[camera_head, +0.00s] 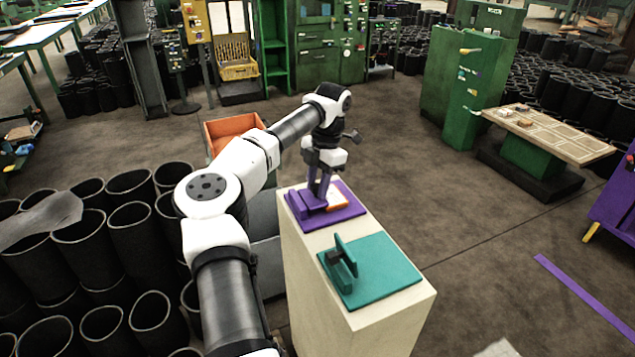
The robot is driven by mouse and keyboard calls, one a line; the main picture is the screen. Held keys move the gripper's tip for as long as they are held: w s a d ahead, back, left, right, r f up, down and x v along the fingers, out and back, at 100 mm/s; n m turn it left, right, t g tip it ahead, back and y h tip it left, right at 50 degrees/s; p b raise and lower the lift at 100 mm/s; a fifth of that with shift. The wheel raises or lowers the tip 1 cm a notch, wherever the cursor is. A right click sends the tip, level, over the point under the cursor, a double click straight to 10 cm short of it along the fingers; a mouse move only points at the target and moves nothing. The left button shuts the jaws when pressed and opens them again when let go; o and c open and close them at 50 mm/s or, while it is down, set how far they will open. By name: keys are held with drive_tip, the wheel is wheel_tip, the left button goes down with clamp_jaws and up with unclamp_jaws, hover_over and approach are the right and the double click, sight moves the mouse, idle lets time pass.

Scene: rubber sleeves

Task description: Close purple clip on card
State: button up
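The purple clip (307,205) stands on a flat purple base on top of a cream pedestal (370,334). An orange and white card (338,201) lies at the right side of the purple clip. My gripper (321,193) points down right over the purple clip and the card. Its fingertips are small and partly lost against the purple, so I cannot tell whether they are open or shut. A teal clip (342,262) with a raised plate stands on a teal base (388,272) nearer on the same pedestal.
Black rubber sleeves (130,228) crowd the floor at left, close to my arm. An orange bin (233,130) stands behind my arm. A low table (560,137) and green cabinets (470,85) are at the back right.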

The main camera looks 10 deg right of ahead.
drive_tip(key=shift+o, duration=1.4)
wheel_tip(320, 180, up, 14)
drive_tip(key=w+d+b, duration=0.1)
drive_tip(key=d, duration=0.1)
drive_tip(key=shift+w+d+f, duration=0.2)
drive_tip(key=shift+w, duration=0.05)
